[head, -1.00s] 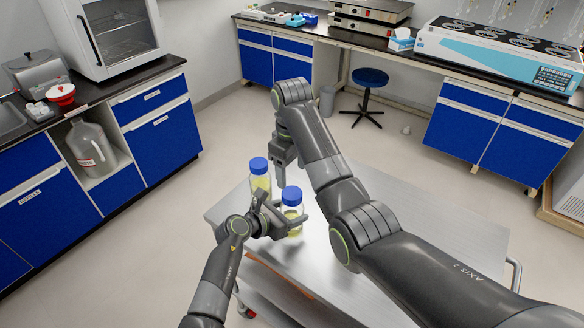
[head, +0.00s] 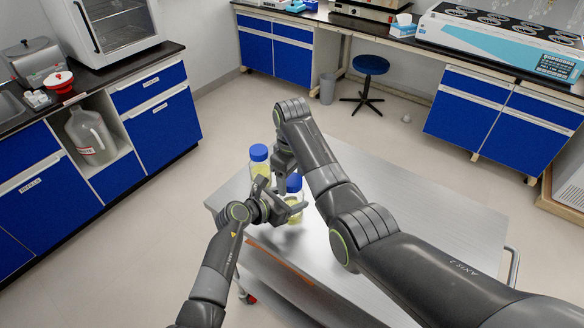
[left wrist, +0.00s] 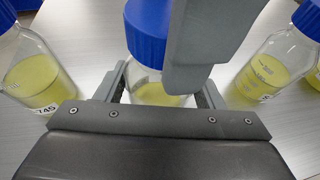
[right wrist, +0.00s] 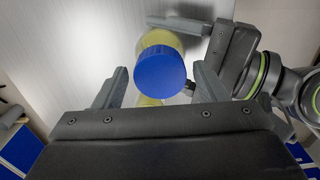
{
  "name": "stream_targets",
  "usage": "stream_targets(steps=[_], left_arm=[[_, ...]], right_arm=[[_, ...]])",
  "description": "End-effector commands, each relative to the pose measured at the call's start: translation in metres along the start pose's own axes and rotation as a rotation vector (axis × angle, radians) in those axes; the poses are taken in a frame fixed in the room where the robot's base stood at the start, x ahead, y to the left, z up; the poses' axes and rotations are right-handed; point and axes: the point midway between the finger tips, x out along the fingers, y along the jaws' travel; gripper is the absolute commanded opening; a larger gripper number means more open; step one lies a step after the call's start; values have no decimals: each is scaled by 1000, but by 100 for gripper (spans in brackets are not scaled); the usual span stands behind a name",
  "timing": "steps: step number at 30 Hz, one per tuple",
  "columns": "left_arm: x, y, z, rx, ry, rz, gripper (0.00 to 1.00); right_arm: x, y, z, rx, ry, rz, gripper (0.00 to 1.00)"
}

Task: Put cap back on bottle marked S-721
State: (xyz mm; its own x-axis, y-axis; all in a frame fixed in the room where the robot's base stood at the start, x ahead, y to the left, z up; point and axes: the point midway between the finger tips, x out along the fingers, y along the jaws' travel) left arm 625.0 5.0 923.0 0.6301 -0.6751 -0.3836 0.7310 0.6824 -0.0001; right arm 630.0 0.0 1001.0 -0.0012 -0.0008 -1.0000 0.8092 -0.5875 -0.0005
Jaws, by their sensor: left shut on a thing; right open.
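A bottle of yellow liquid (head: 294,216) with a blue cap (head: 294,184) stands on the steel cart. My left gripper (head: 283,208) is shut on this bottle. Its label is hidden; I cannot tell if it is S-721. My right gripper (head: 288,172) is open above it, pointing down. In the right wrist view the blue cap (right wrist: 160,76) lies between my right gripper's open fingers (right wrist: 158,90). In the left wrist view a right finger hides part of the held bottle (left wrist: 155,93). The cap sits at the bottle's top; whether it is screwed tight cannot be told.
Another blue-capped bottle (head: 259,168) stands close behind. In the left wrist view, a bottle marked 745 (left wrist: 35,78) is at left and another bottle (left wrist: 265,75) at right. The cart top (head: 420,215) is clear to the right.

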Motion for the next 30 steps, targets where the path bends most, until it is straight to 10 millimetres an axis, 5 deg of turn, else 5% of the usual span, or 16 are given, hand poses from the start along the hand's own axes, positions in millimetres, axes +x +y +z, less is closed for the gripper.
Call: stream_targets(steps=[10,20,30], left_arm=[[0,0,0,0,0,0,0],[0,0,0,0,0,0,0],[0,0,0,0,0,0,0]], right_arm=[[3,0,0,0,0,0,64],[3,0,0,0,1,0,21],[3,0,0,156,1,0,20]])
